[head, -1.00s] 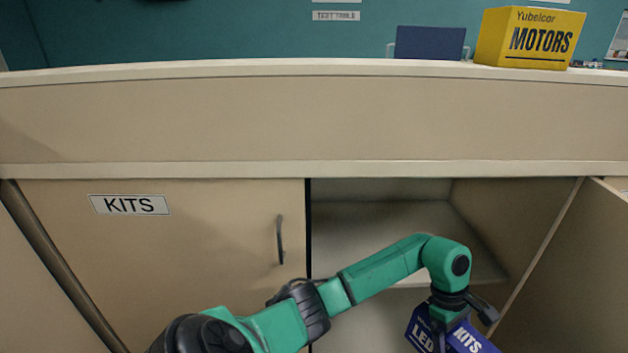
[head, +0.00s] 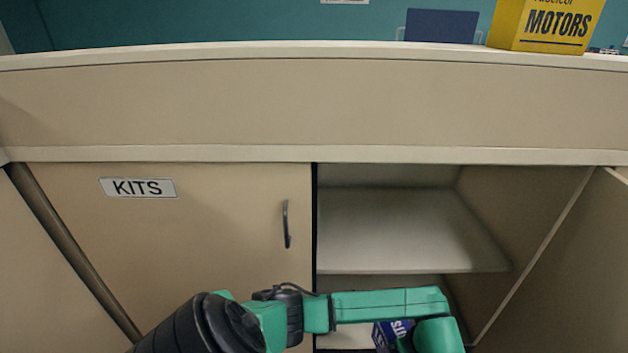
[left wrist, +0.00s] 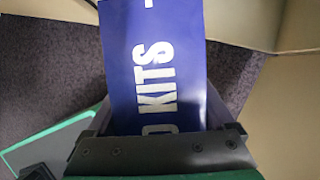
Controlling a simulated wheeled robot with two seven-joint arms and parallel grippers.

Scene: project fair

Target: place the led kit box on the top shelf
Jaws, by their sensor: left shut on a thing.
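The LED kit box (head: 386,336) is dark blue with white lettering. In the head view it shows partly behind my green arm, at the bottom of the open cupboard bay. In the left wrist view the box (left wrist: 150,65) fills the middle, with "KITS" readable. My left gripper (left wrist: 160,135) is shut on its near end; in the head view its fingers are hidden. The top shelf (head: 400,232) is the pale board inside the open bay, bare where it shows. The box is below the shelf's front edge in the picture. My right gripper is not in view.
A shut door with a "KITS" label (head: 138,188) and a handle (head: 287,224) is left of the bay. An open door (head: 565,270) stands at the right. A yellow motors box (head: 548,25) and a dark blue object (head: 441,26) stand on the counter (head: 250,52).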

